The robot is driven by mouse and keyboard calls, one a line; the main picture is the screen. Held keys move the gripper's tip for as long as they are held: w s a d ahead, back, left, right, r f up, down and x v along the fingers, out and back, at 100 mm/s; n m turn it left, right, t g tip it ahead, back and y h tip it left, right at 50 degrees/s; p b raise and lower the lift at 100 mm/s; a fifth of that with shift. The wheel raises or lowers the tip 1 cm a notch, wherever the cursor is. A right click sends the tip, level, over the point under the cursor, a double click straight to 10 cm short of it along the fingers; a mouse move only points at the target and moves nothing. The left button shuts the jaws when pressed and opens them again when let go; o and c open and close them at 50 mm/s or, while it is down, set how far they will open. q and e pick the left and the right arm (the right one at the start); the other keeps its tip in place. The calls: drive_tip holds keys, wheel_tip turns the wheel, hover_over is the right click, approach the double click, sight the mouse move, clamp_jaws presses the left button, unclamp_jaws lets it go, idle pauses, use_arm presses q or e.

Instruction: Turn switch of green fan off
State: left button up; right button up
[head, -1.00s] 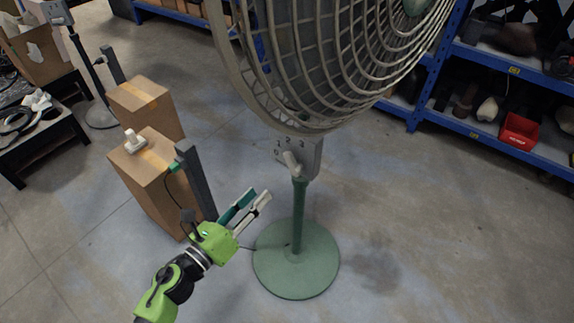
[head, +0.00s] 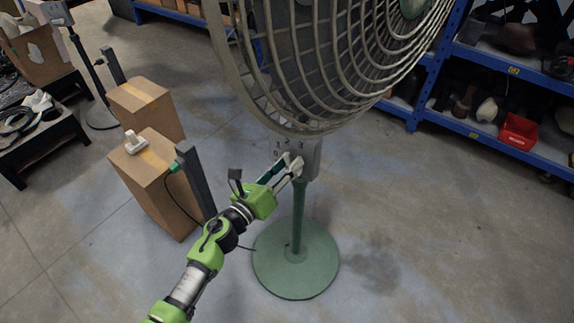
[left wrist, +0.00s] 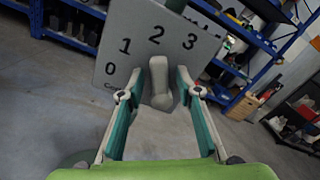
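The green fan has a round green base (head: 296,262), a green pole and a large beige cage (head: 320,60). Its grey switch panel (head: 311,158) sits below the cage. In the left wrist view the panel (left wrist: 120,28) shows 0, 1, 2 and 3. The pale switch knob (left wrist: 160,80) sticks out below the 2; which number it points to I cannot tell. My left gripper (head: 287,164) is at the panel, open. In the left wrist view its two fingers (left wrist: 158,90) stand on either side of the knob, with gaps visible. In the head view the fingers largely hide the knob. My right gripper is not in view.
Cardboard boxes (head: 158,180) and a dark post (head: 197,180) stand to the left of the fan. Blue shelving (head: 470,125) with a red bin (head: 518,131) is at the right. The floor around the base is mostly clear.

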use_arm(q)
clamp_jaws()
drive_tip(key=shift+a+n, duration=0.1)
drive_tip(key=shift+n, duration=0.2)
drive_tip(key=shift+w+a+f+n, duration=0.2)
drive_tip(key=shift+f+n, duration=0.3)
drive_tip(key=shift+n, duration=1.4)
drive_tip(key=shift+w+a+f+n, duration=0.2)
drive_tip(key=shift+f+n, duration=0.25)
drive_tip(key=shift+n, duration=1.45)
drive_tip(key=shift+w+a+f+n, duration=0.15)
drive_tip(key=shift+f+n, duration=0.35)
drive_tip(key=shift+n, duration=1.4)
unclamp_jaws()
